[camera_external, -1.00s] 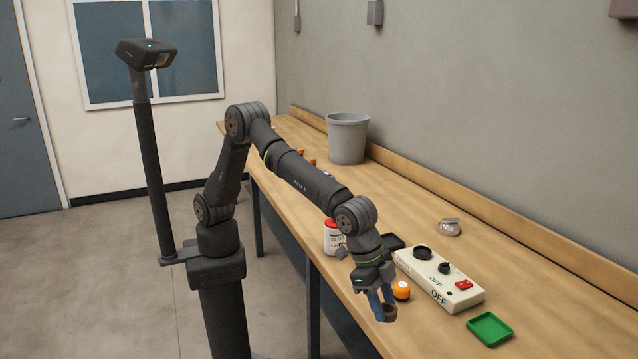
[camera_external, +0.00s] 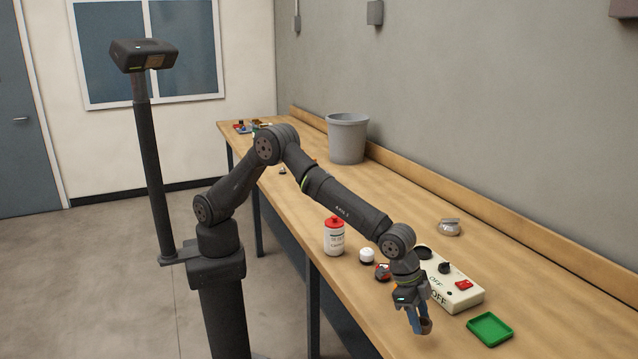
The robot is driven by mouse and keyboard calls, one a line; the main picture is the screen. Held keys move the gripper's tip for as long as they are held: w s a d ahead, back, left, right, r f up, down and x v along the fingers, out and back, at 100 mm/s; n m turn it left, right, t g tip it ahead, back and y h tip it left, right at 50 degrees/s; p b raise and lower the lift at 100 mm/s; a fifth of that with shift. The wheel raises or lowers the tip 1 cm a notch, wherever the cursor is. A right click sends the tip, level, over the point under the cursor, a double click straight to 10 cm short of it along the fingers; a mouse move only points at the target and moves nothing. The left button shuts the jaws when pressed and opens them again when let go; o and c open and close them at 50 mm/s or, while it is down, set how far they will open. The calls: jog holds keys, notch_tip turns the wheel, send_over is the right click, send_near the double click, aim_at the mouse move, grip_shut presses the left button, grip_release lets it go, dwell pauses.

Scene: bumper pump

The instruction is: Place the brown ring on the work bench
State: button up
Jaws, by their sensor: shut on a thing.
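The brown ring (camera_external: 426,326) is held at the tips of my gripper (camera_external: 420,322), which is shut on it. The ring is over the front part of the work bench (camera_external: 545,275), left of the green tray. I cannot tell whether the ring touches the bench top or is a little above it. The blue fingers hide part of the ring.
A cream control box (camera_external: 463,292) with knobs and a red switch stands just behind my gripper. A green tray (camera_external: 490,329) lies to the right. A white bottle with a red cap (camera_external: 334,237), a white-topped small item (camera_external: 367,256) and a grey bin (camera_external: 347,138) stand farther left.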

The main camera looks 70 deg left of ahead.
jog(key=shift+f, duration=2)
jog(key=shift+f, duration=0.1)
jog(key=o, duration=0.9)
jog(key=shift+o, duration=0.2)
jog(key=shift+a+r, duration=0.1)
jog(key=shift+r, duration=0.25)
jog(key=v, duration=1.1)
jog(key=shift+r, duration=0.25)
